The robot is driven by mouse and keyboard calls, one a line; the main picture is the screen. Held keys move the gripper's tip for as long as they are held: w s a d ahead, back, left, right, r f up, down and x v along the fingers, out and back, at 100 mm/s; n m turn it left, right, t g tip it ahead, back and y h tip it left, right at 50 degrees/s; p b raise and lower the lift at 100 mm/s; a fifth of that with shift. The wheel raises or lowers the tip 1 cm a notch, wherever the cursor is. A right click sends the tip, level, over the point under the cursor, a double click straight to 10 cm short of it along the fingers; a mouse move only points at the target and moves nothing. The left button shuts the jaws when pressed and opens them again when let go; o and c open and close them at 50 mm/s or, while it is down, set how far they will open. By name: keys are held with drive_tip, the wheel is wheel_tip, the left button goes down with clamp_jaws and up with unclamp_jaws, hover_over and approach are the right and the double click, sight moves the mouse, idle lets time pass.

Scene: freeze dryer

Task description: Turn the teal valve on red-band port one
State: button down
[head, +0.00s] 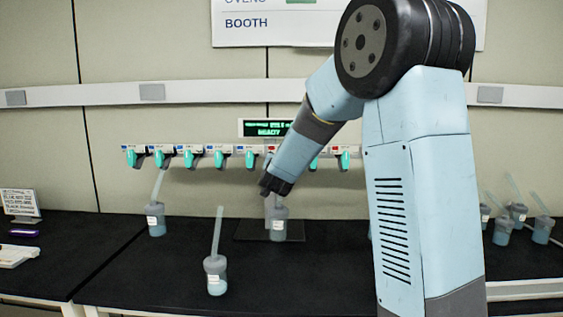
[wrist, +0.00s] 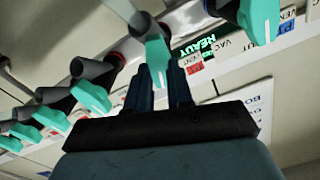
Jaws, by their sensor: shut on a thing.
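A row of ports with teal valves runs along the wall in the head view, such as the valve (head: 189,159) left of my arm. My gripper (head: 272,184) points down and left, just below the row. In the wrist view my gripper (wrist: 160,80) is shut on a teal valve (wrist: 154,50), whose narrow end lies between the two fingers. A grey port stub (wrist: 122,10) leads to that valve. A red label (wrist: 194,68) shows beside it. In the head view my arm hides this valve, and the port number cannot be read.
A lit display (head: 268,128) reads READY above the row. A capped flask (head: 277,223) stands on a dark plate (head: 247,231) below my gripper. Other flasks stand on the black bench at left (head: 156,220), front (head: 215,275) and right (head: 502,230). A sign (head: 20,203) stands far left.

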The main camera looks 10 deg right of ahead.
drive_tip(key=shift+f+n, duration=0.2)
drive_tip(key=shift+n, duration=1.6)
drive_tip(key=c, duration=1)
unclamp_jaws()
drive_tip(key=shift+r, duration=0.1)
drive_tip(key=shift+a, duration=0.1)
drive_tip(key=v, duration=1.3)
drive_tip(key=shift+s, duration=0.35)
drive_tip(key=shift+a+r, duration=0.1)
drive_tip(key=shift+a, duration=0.05)
